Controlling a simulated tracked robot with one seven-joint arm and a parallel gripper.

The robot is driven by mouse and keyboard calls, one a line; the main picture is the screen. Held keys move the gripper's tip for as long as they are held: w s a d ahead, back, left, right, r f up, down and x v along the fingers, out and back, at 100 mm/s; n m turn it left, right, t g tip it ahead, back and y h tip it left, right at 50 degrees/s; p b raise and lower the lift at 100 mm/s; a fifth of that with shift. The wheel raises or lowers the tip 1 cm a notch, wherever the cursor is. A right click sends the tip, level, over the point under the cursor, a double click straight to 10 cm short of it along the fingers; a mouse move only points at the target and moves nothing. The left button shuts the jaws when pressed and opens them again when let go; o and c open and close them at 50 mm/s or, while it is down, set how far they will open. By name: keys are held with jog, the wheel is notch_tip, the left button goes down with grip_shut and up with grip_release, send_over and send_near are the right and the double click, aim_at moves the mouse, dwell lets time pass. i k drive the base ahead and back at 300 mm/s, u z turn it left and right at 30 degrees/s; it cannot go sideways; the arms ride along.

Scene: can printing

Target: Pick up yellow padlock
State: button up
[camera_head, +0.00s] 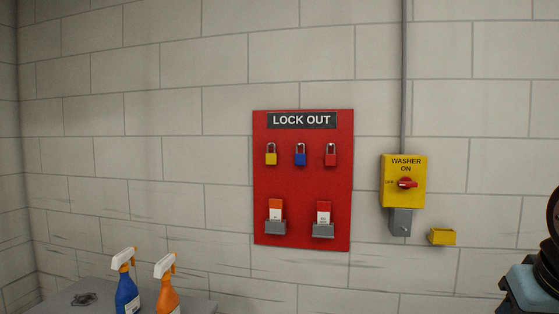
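The yellow padlock (271,158) hangs on the upper left of a red "LOCK OUT" board (300,185) on the wall. A blue padlock (300,158) hangs to its right, and a red padlock (331,158) hangs farther right. All three hang upright with their shackles at the top. My gripper is not in view; a dark and blue-grey part at the right edge seems to be part of my arm, well to the right of the board.
Two grey holders with tags sit low on the board. A yellow "WASHER" switch box (404,193) with a red knob and a small yellow box (442,237) are on the wall to the right. Blue (127,292) and orange (167,292) spray bottles stand on a grey surface (62,303) at lower left.

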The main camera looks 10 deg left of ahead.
aim_at(271, 158)
jog(key=k, duration=0.95)
jog(key=u, duration=0.95)
jog(key=i, duration=1.9)
jog(key=z, duration=0.25)
